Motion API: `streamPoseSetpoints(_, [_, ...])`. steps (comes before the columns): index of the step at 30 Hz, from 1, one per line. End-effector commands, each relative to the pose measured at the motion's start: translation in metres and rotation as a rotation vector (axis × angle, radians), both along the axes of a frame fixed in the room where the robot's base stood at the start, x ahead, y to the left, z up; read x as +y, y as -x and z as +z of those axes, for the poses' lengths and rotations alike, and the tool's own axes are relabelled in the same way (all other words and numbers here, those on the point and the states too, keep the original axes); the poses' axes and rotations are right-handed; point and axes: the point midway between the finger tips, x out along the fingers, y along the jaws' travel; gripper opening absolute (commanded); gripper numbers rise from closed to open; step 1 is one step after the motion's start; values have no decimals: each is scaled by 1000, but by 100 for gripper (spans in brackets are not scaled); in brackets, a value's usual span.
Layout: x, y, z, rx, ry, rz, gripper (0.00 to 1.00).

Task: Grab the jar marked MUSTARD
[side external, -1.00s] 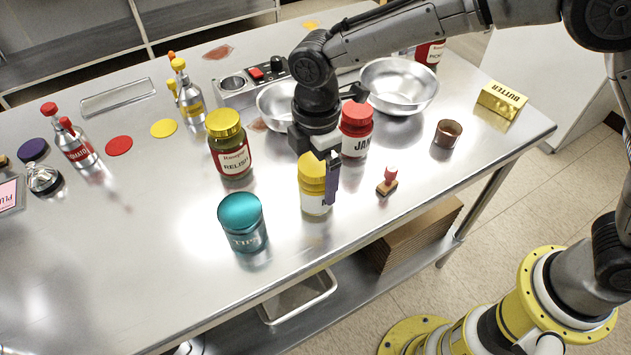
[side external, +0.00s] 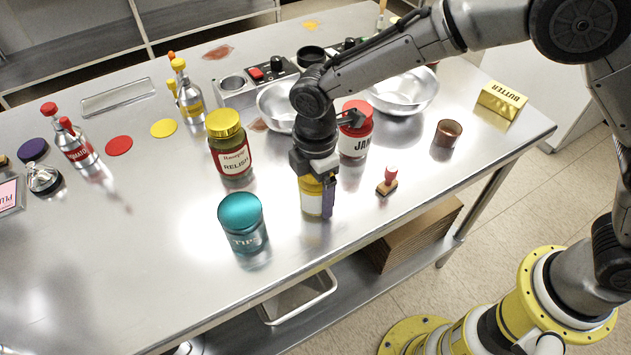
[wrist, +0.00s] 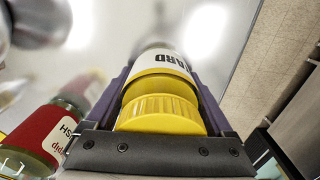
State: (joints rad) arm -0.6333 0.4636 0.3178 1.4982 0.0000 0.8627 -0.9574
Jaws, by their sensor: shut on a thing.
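The mustard jar (side external: 312,203) stands upright on the steel table, yellow with a white label. In the wrist view the jar (wrist: 162,112) shows its ridged yellow lid close up, and the label letters "ARD" can be read. My gripper (side external: 318,200) points down over the jar from above. Its purple fingers lie on both sides of the jar, and it is shut on it. The gripper covers the lid in the side view. Whether the jar's base is off the table cannot be told.
The teal TIPS jar (side external: 242,226) stands at front left, the RELISH jar (side external: 229,150) behind left.

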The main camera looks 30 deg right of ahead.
Motion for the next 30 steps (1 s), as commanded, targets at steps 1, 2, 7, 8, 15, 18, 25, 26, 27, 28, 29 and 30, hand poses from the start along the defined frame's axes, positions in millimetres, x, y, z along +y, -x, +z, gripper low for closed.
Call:
streamPoseSetpoints(1, [0, 0, 1, -1, -1, 0, 28])
streamPoseSetpoints(2, [0, 0, 1, -1, -1, 0, 23])
streamPoseSetpoints(7, [1, -1, 2, -4, -3, 0, 0])
streamPoseSetpoints(8, [1, -1, 2, -4, -3, 0, 0])
streamPoseSetpoints(15, [1, -1, 4, -4, -3, 0, 0])
streamPoseSetpoints(18, [1, -1, 9, -6, -4, 0, 0])
streamPoseSetpoints(25, [-1, 2, 40, -8, -5, 0, 0])
streamPoseSetpoints(26, [-4, 5, 44, -7, -5, 0, 0])
streamPoseSetpoints(27, [-8, 11, 52, -7, -5, 0, 0])
streamPoseSetpoints(28, [-11, 15, 59, -9, -6, 0, 0])
streamPoseSetpoints(29, [-15, 20, 66, -8, -6, 0, 0])
streamPoseSetpoints(30, [-20, 27, 76, -8, -6, 0, 0])
